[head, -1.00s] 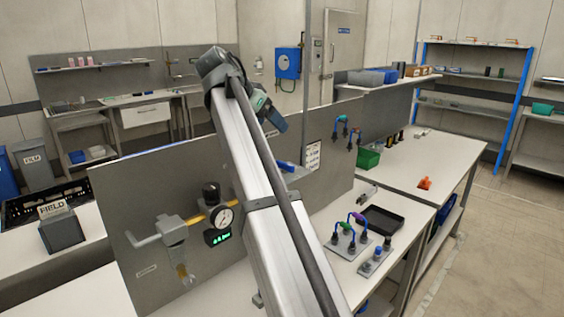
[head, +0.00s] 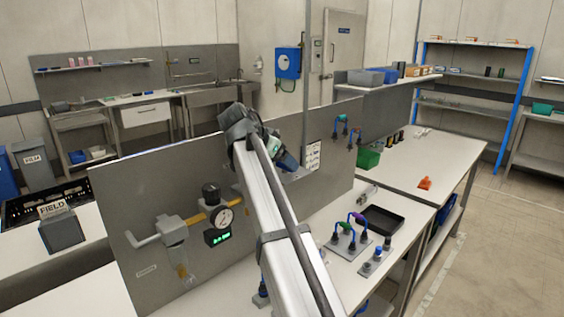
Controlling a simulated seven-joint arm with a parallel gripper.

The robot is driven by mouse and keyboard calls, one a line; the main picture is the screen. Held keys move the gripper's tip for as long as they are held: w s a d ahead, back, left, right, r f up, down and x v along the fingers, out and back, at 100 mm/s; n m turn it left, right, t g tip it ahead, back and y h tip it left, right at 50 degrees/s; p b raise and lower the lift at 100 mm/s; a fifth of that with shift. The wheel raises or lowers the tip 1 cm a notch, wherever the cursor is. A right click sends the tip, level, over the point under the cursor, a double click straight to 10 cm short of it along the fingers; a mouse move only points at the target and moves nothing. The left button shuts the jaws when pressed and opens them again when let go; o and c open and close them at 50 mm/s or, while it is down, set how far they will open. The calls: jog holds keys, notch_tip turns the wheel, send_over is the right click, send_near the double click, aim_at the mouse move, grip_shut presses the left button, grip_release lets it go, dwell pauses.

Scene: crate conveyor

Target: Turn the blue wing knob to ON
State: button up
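I cannot tell for sure which blue part is the wing knob, and no ON mark is readable. One small blue piece (head: 378,250) stands on a grey plate on the bench at the lower right. My arm rises from the bottom middle and bends at a dark joint before the grey upright panel (head: 130,200). My gripper's fingers cannot be seen; the arm's far end is hidden or too small to make out.
A round gauge (head: 224,217) with a green-lit display (head: 217,238) and yellow pipe is on the panel, left of my arm. A black tray (head: 383,220) and a plate with coloured hoses (head: 347,240) lie on the right bench. An orange item (head: 425,183) lies farther back.

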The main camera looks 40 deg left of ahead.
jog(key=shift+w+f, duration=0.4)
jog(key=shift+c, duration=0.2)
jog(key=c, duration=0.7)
